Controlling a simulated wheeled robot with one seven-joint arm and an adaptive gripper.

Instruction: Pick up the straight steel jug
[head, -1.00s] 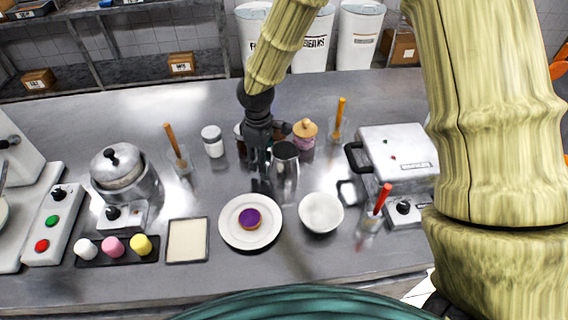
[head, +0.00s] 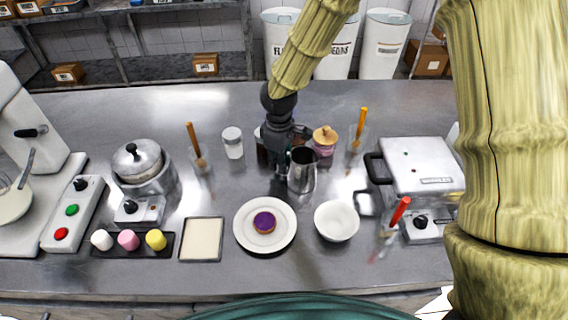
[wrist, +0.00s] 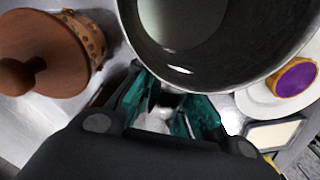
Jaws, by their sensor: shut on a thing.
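The straight steel jug (head: 302,172) stands upright behind the plate and the white bowl in the head view. Its open dark mouth and rim (wrist: 225,78) fill the top of the wrist view. My gripper (head: 285,168) is at the jug's left side, shut on it; the fingers (wrist: 178,112) show under the rim in the wrist view. The exact contact is partly hidden by the rim. I cannot tell whether the jug's base is on the table or slightly raised.
A jar with a wooden lid (head: 324,140) stands close behind the jug, also large in the wrist view (wrist: 45,55). A white plate with a purple-topped cake (head: 264,222) and a white bowl (head: 336,221) are in front. A hot press (head: 422,165) stands right.

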